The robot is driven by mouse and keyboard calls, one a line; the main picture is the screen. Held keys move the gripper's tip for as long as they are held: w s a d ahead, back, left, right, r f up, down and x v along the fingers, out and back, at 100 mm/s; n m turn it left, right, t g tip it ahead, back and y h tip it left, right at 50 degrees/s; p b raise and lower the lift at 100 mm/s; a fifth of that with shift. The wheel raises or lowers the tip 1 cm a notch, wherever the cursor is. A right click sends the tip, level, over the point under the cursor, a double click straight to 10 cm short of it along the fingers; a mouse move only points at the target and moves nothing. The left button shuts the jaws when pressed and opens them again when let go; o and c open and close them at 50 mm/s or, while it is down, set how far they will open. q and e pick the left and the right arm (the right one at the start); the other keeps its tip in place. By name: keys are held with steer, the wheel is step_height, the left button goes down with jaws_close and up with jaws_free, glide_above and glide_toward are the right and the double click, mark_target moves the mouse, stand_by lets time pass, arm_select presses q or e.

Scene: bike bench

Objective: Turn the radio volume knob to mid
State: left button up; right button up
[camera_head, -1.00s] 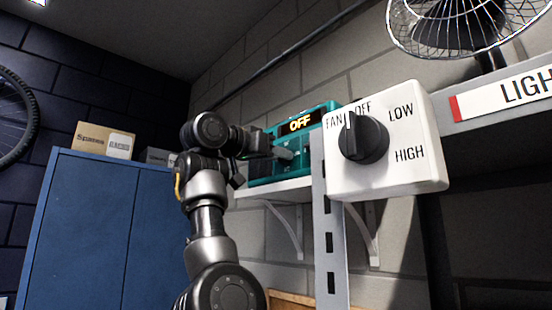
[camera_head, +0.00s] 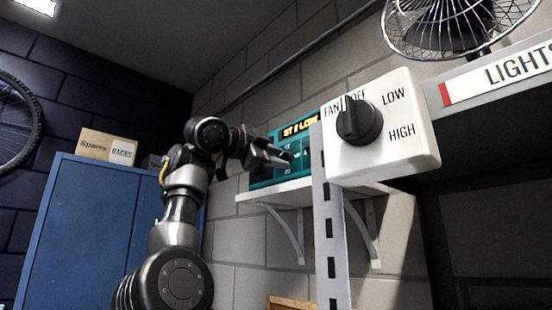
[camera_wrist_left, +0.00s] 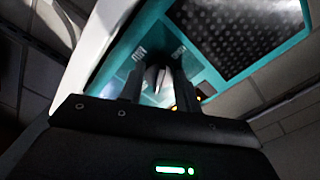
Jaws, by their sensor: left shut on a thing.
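The teal radio (camera_head: 262,178) stands on the wall shelf in the head view, partly hidden by my left gripper and the fan control box. Its lit display (camera_head: 300,129) seems to read "ST 2 LOW", with its right end cut off. My left gripper (camera_head: 287,158) reaches the radio's front from the left. In the left wrist view the radio (camera_wrist_left: 208,72) fills the upper middle, with its dark speaker grille. The knob's pointer is not readable. My right gripper is not in view.
A white fan control box (camera_head: 385,145) with a black dial (camera_head: 360,122) stands right of the radio, beside a slotted metal post (camera_head: 328,240). A wire-caged fan (camera_head: 445,25) sits above at right. A blue cabinet (camera_head: 85,220) carrying a cardboard box (camera_head: 108,146) stands at left.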

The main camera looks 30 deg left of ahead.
arm_select(q)
steer(key=m, duration=0.2)
steer(key=m+p, duration=0.1)
steer(key=m, duration=0.2)
steer(key=shift+a+r+m, duration=0.1)
steer(key=shift+r+m, duration=0.15)
steer(key=shift+m, duration=0.05)
steer(key=shift+m+p, duration=0.65)
steer(key=shift+m, duration=0.15)
steer(key=shift+d+r+m+p, duration=0.1)
steer(key=shift+d+m+p, duration=0.05)
steer(key=shift+m+p, duration=3.7)
steer(key=shift+d+r+m+p, duration=0.1)
steer(key=shift+m+p, duration=2.9)
steer(key=shift+m, duration=1.55)
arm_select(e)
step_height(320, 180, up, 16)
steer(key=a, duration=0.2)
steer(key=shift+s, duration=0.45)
arm_select(q)
steer(key=shift+s+f, duration=0.1)
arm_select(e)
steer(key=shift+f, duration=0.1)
arm_select(q)
steer(key=o, duration=0.7)
steer(key=shift+o, duration=1.3)
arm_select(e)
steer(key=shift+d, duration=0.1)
